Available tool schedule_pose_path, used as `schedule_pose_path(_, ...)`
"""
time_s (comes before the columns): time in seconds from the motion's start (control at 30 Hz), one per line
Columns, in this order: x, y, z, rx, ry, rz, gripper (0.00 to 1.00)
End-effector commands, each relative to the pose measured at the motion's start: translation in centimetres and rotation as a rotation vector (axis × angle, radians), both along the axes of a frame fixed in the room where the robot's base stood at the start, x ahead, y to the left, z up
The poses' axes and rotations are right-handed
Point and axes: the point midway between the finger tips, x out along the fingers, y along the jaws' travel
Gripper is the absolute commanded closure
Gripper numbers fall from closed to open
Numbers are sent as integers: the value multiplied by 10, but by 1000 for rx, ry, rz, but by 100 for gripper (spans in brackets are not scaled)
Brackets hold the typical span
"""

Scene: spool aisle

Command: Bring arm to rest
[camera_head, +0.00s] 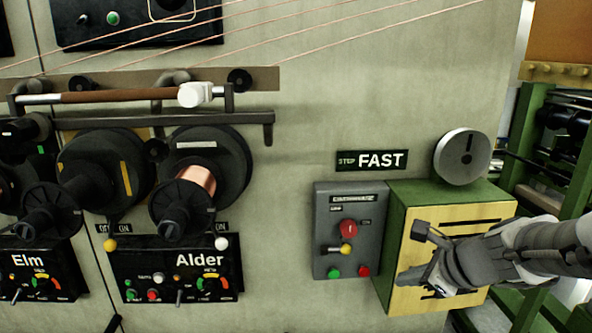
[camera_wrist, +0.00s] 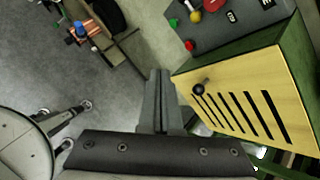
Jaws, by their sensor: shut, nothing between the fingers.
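My gripper (camera_head: 404,278) is in front of the brass-coloured slotted face of a green box (camera_head: 396,235) at the lower right of the head view. My arm reaches in from the right edge. In the wrist view the gripper's fingers (camera_wrist: 161,80) are together with nothing between them. They are left of the slotted panel (camera_wrist: 270,85) and look apart from it. A black-knobbed lever (camera_wrist: 198,89) stands out from the panel, near the fingers in that view. The arm covers part of the panel in the head view.
A grey control box (camera_head: 347,260) with red, yellow and green controls adjoins the green box. Spools (camera_head: 205,165) and the Elm and Alder panels (camera_head: 180,275) are at left. Green machinery (camera_head: 545,150) is at right. Open floor (camera_wrist: 60,75) shows in the wrist view.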

Motion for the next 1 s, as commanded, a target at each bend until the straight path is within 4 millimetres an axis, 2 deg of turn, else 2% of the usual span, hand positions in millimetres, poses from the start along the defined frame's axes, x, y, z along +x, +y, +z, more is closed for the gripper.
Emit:
schedule_pose_path(0.03, -14, 23, 14, -116, -35, 178, 100)
schedule_pose_path(0.1, -35, 47, 23, -287, -73, 424, 100)
schedule_pose_path(0.2, -67, 72, 32, -537, -127, 767, 100)
schedule_pose_path(0.33, -108, 88, 40, -865, -180, 1186, 100)
schedule_pose_path(0.5, -145, 86, 46, -1207, -198, 1594, 100)
schedule_pose_path(0.6, -156, 82, 48, -1330, -188, 1734, 100)
schedule_pose_path(0.7, -161, 80, 49, -1389, -180, 1803, 100)
schedule_pose_path(1.0, -161, 79, 49, -1395, -178, 1810, 100)
